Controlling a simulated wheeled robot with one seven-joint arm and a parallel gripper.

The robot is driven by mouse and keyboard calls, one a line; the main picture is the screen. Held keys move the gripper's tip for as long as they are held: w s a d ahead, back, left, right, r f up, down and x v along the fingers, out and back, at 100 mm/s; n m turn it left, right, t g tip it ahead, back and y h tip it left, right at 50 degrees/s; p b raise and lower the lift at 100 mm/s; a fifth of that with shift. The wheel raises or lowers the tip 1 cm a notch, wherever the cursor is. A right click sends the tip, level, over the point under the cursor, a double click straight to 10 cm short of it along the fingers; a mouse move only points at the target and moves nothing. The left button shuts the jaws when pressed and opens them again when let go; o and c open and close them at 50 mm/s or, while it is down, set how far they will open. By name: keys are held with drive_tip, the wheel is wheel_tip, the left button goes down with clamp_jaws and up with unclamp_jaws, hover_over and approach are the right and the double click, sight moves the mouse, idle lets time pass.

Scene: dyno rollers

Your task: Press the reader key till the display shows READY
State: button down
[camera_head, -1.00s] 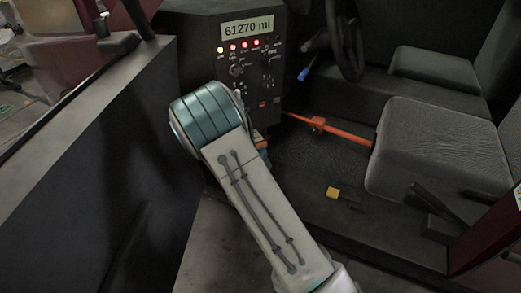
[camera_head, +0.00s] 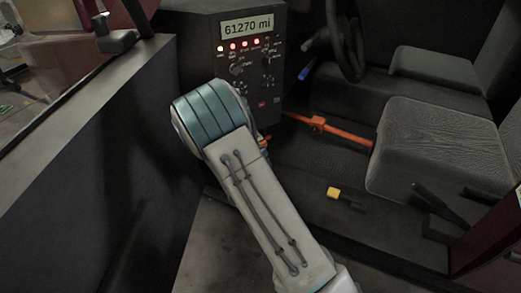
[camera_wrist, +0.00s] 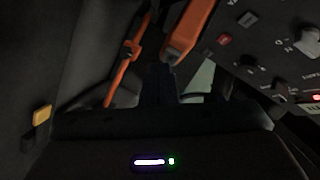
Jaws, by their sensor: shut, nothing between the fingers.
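The reader is a dark box whose front panel (camera_head: 244,75) stands at the top middle of the head view. Its display (camera_head: 247,27) reads "61270 mi". A row of lit lamps (camera_head: 233,45) runs below it, with knobs and a small red key (camera_head: 262,104) further down. In the wrist view a red key (camera_wrist: 224,39) shows on the tilted panel at the upper right. My gripper (camera_wrist: 163,78) is shut and empty, its dark fingers below and left of that red key and apart from it. My arm hides the gripper in the head view.
An orange bar (camera_head: 335,130) reaches from near the panel to the seat (camera_head: 440,150). A second orange part (camera_wrist: 188,30) is close beyond the fingers. A yellow block (camera_head: 333,193) lies on the floor. A dark wall (camera_head: 110,150) stands left; a steering wheel (camera_head: 345,45) is at upper right.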

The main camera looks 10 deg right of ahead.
drive_tip(key=shift+s+d, duration=0.15)
drive_tip(key=shift+s, duration=0.3)
drive_tip(key=shift+s, duration=0.1)
drive_tip(key=s, duration=0.1)
drive_tip(key=s+d+b, duration=0.1)
drive_tip(key=s, duration=0.1)
drive_tip(key=s+b, duration=0.1)
drive_tip(key=shift+s+d, duration=0.3)
drive_tip(key=shift+d, duration=0.05)
idle(0.5)
drive_tip(key=s+a+r+n+g+y+p, duration=0.2)
drive_tip(key=s+r+n+g+y+p, duration=0.15)
drive_tip(key=r+p, duration=0.5)
drive_tip(key=s+a+r+n+g+y+p, duration=0.25)
drive_tip(key=r+n+y+p, duration=0.2)
drive_tip(key=r, duration=0.75)
drive_tip(key=s+d+r+n+g+p, duration=0.2)
drive_tip(key=s+r+n+p, duration=0.2)
drive_tip(key=s+r, duration=0.5)
drive_tip(key=s+d+r+n+g+h+p, duration=0.1)
drive_tip(key=s+d+r+n+g+p, duration=0.1)
drive_tip(key=s+r+p, duration=0.4)
drive_tip(key=s+r+n+g, duration=0.1)
drive_tip(key=s+r+n, duration=0.1)
drive_tip(key=s+r, duration=0.1)
drive_tip(key=shift+s+d+r, duration=0.2)
drive_tip(key=shift+s+d, duration=0.2)
drive_tip(key=shift+s, duration=0.15)
